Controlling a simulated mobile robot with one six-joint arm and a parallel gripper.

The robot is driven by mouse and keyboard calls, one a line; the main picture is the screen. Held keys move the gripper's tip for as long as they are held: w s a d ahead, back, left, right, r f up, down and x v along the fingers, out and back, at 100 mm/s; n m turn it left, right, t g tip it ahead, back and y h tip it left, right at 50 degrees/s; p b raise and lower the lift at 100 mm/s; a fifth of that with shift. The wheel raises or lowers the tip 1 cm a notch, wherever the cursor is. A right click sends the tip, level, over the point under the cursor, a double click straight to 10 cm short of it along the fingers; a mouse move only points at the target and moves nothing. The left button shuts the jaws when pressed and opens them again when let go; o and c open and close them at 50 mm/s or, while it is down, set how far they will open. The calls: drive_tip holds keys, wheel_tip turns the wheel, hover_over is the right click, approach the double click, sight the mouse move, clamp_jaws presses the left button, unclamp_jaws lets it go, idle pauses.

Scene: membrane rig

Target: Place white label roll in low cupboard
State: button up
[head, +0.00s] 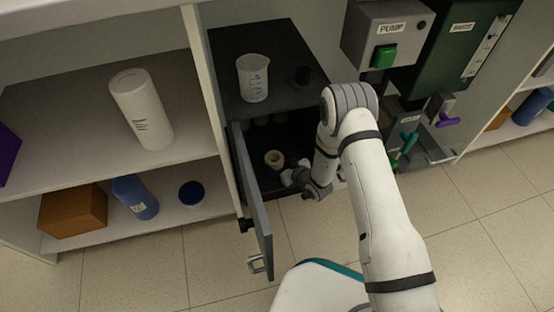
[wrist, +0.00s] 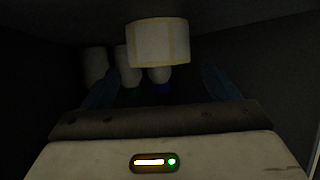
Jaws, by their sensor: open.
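The white label roll (head: 274,158), cream-coloured with a round hole in its top, is inside the dark low cupboard (head: 222,72). The cupboard's grey door (head: 258,205) stands open on the left. My gripper (head: 288,177) is at the cupboard opening, just to the right of and nearer than the roll. In the wrist view the roll (wrist: 158,42) shows ahead, between the lines of the two spread fingers of my gripper (wrist: 160,82). The fingers are open and apart from the roll. The dark interior hides whether the roll's base touches the floor.
Several pale containers (wrist: 128,68) stand deeper in the cupboard. The pump box (head: 385,35) is to the right. Shelves at left hold a white cylinder (head: 141,108), an orange-brown box (head: 72,210) and a blue bottle (head: 135,197).

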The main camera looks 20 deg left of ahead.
drive_tip(key=p+v, duration=0.3)
drive_tip(key=v, duration=0.7)
drive_tip(key=shift+d, duration=0.2)
drive_tip(key=shift+r+p, duration=0.1)
drive_tip(key=shift+p, duration=0.2)
